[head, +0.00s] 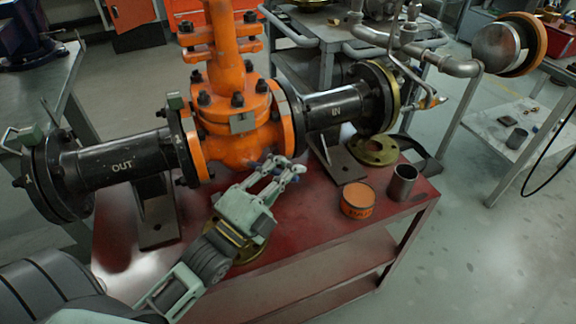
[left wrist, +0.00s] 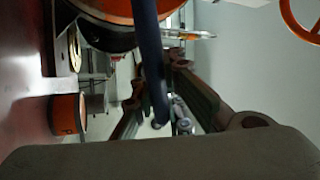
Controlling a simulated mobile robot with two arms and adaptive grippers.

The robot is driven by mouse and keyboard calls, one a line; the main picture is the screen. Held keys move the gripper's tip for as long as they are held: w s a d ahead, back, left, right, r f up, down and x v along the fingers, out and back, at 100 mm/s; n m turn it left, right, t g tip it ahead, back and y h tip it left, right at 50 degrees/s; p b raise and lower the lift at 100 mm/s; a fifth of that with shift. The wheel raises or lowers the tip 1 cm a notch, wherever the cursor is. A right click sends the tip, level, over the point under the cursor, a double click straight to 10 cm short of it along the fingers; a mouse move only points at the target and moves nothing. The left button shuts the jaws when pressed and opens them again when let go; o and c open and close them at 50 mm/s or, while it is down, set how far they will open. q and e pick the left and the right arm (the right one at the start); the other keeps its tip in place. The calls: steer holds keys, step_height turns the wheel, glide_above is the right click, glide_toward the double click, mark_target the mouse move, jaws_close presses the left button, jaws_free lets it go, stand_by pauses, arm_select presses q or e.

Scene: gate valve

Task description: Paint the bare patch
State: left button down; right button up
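The orange gate valve (head: 240,145) stands between two black flanged pipes above a red table. A small grey rectangle (head: 243,122) shows on its body; I cannot tell if it is bare metal or a plate. My left gripper (head: 281,168) is low in front of the valve. In the left wrist view its fingers (left wrist: 160,85) stand on either side of a dark blue rod (left wrist: 150,45), like a handle, and look shut on it. The rod's far end is out of view. An orange-topped tin (head: 357,199) stands on the table at right. My right gripper is not in view.
A metal cup (head: 403,183) stands beside the tin, near the right edge of the red table (head: 310,222). A brass ring (head: 375,151) lies behind them. Pipe supports stand under both black pipes. A bench with pipework is behind; open floor lies to the right.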

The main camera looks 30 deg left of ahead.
arm_select(q)
steer(key=shift+w+a, duration=0.4)
steer(key=shift+a, duration=0.05)
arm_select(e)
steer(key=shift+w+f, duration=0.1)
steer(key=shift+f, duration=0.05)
arm_select(q)
steer(key=w+d+p, duration=0.1)
steer(key=p, duration=0.1)
steer(key=w+d+r+p, duration=0.1)
steer(key=w+p, duration=0.1)
steer(key=shift+d, duration=0.35)
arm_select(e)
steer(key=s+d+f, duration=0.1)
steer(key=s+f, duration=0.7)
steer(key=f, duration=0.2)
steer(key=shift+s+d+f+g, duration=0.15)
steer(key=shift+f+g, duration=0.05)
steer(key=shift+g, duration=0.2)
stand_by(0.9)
